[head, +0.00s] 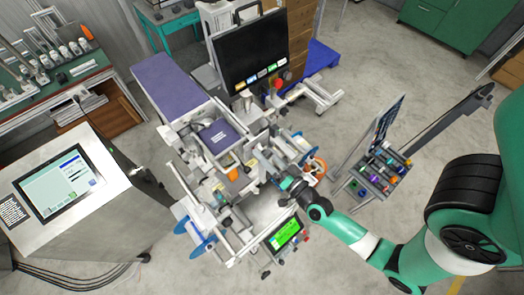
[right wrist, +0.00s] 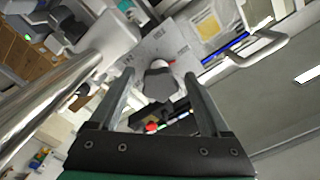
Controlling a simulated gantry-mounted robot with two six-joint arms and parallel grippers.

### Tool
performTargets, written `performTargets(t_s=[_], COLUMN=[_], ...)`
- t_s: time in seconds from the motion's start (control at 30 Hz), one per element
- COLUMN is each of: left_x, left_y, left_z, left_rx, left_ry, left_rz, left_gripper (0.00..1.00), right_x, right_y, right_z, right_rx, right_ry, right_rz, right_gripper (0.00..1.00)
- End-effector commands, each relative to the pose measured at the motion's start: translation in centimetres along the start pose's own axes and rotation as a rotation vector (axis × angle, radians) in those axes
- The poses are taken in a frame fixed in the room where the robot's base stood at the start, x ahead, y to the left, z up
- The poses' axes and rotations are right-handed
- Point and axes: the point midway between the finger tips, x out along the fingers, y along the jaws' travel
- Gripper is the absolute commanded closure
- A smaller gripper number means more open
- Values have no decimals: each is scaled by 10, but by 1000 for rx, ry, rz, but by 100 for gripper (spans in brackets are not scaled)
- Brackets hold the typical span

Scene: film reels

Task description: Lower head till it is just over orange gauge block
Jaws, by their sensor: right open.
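The machine (head: 200,185) stands in the middle of the head view, with a flat metal bed, rails and arms. A small orange block (head: 233,174) shows near its centre; I cannot tell for sure that it is the gauge block. The head is hard to pick out among the parts, and its gap over the block cannot be told. My right gripper (head: 284,187) is at the machine's right side. In the right wrist view its fingers (right wrist: 158,76) are open, with a dark grey knob (right wrist: 160,88) with a pale top in line between them. Contact cannot be told. My left gripper is out of view.
A black monitor (head: 252,50) stands behind the machine. A small green-lit screen (head: 284,235) is at its front right. A rack of coloured parts (head: 380,172) stands to the right, a console with a touchscreen (head: 60,183) to the left.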

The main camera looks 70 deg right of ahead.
Motion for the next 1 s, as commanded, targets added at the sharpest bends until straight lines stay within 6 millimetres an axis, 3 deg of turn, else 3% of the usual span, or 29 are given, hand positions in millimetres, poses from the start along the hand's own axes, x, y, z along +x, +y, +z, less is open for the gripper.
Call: performTargets(t_s=[0.2, 0.6, 0.67, 1.0], left_x=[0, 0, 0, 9], left_y=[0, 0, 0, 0], left_z=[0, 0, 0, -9], left_rx=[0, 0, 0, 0], left_ry=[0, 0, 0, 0], left_rz=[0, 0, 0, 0], left_gripper=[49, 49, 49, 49], right_x=[0, 0, 0, 0], right_y=[0, 0, 0, 0], right_z=[0, 0, 0, 0], right_rx=[0, 0, 0, -189], right_ry=[-1, -1, -1, -1], right_rz=[0, 0, 0, 0], right_gripper=[20, 92, 100, 100])
